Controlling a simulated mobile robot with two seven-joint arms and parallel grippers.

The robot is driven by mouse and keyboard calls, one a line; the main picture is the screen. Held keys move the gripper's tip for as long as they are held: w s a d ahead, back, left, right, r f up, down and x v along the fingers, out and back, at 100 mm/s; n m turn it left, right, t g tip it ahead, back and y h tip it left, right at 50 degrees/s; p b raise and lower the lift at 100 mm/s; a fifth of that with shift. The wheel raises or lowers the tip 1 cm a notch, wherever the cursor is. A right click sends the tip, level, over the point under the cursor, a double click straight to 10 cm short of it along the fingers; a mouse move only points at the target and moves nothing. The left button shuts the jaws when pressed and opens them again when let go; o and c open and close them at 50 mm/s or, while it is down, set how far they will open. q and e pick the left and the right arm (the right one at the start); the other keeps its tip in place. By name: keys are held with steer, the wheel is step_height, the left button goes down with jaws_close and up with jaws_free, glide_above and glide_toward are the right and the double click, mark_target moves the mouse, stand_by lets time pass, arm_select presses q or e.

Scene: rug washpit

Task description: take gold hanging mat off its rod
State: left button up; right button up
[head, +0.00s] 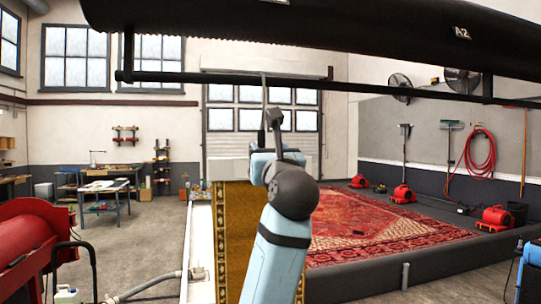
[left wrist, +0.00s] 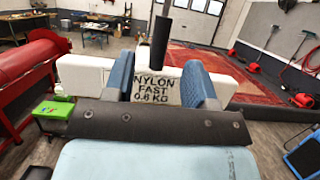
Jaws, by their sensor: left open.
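In the head view the gold mat (head: 235,240), with a patterned border, shows as an upright strip just left of my left arm. My arm covers its right side, and I cannot tell how its top edge is held. A long dark rod (head: 180,77) runs across above, under a dark beam tagged A2 (head: 440,30). My left gripper (head: 272,155) is raised below the rod, near the mat's top in the picture. In the left wrist view the blue fingers (left wrist: 160,78) are apart. A white panel lettered NYLON FAST 0.6 KG (left wrist: 155,90) shows between them. My right gripper is out of view.
A patterned red rug (head: 390,225) lies inside a low dark kerb (head: 420,257). Red blowers (head: 402,194) stand by the right wall. A red machine (head: 30,235) is at the left, with a workbench (head: 105,187) behind. Grey floor is open at the left.

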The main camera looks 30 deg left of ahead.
mark_target(262, 144)
arm_select(q)
steer(key=shift+p+x, duration=0.75)
steer(key=shift+x, duration=2.1)
jaws_close()
steer(key=shift+r+p, duration=0.15)
steer(key=shift+p, duration=0.15)
